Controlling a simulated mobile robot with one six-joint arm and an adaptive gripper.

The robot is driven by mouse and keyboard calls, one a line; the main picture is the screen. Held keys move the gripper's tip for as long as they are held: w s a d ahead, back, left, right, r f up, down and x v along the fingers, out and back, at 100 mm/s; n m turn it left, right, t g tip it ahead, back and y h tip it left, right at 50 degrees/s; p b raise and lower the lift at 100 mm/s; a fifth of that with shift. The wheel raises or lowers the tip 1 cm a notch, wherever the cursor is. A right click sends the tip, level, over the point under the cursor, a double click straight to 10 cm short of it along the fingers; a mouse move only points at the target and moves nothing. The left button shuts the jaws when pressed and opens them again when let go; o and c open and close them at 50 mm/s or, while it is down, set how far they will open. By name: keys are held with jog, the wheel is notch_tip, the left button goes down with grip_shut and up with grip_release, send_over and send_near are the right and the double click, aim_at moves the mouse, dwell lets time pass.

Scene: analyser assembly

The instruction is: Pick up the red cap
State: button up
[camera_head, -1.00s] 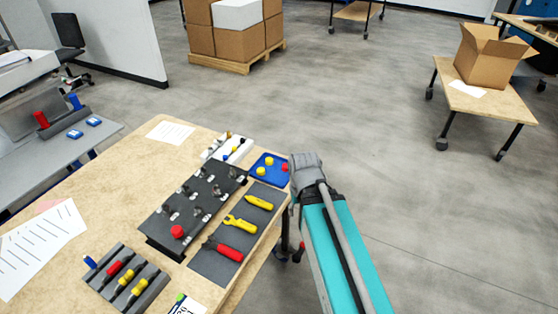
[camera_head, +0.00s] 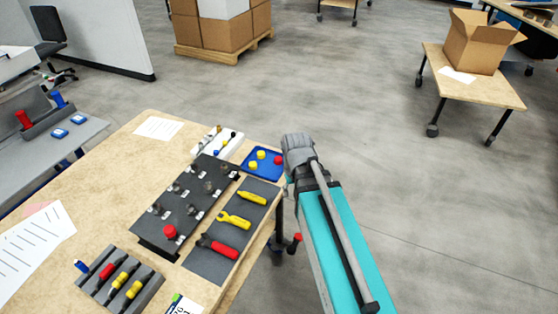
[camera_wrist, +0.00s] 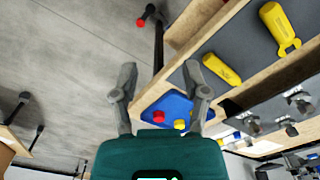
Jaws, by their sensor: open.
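A red cap (camera_head: 278,160) sits on the blue tray (camera_head: 249,171) at the table's right edge, beside yellow caps (camera_head: 261,155). In the wrist view the red cap (camera_wrist: 158,116) lies on the blue tray (camera_wrist: 148,106), between my fingers in the picture, with a yellow cap (camera_wrist: 179,124) to its right. My gripper (camera_wrist: 161,78) is open and empty; one finger covers part of the tray. I cannot tell its height above the tray. In the head view my arm hides most of the gripper. Another red cap (camera_head: 169,231) sits on the black rack (camera_head: 150,236).
A dark mat (camera_head: 205,262) with yellow and red tools lies in front of the tray. A white holder (camera_head: 232,146) stands behind the rack. A grey block (camera_head: 147,296) holds several screwdrivers.

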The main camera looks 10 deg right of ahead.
jog(key=w+r+n+p, duration=0.2)
jog(key=w+n, duration=0.5)
jog(key=w, duration=1.9)
jog(key=shift+w+a+r+p, duration=0.2)
jog(key=shift+w+r+p, duration=0.15)
jog(key=shift+w+r, duration=0.1)
jog(key=shift+f, duration=0.1)
jog(key=b, duration=0.9)
send_over(278, 159)
jog(key=f, duration=0.8)
jog(key=shift+w+a+f, duration=0.1)
jog(key=shift+w+f, duration=0.15)
jog(key=shift+f, duration=0.1)
jog(key=shift+s+f+b, duration=0.15)
jog(key=shift+f+b, duration=2.3)
jog(key=shift+f, duration=0.05)
jog(key=c, duration=0.4)
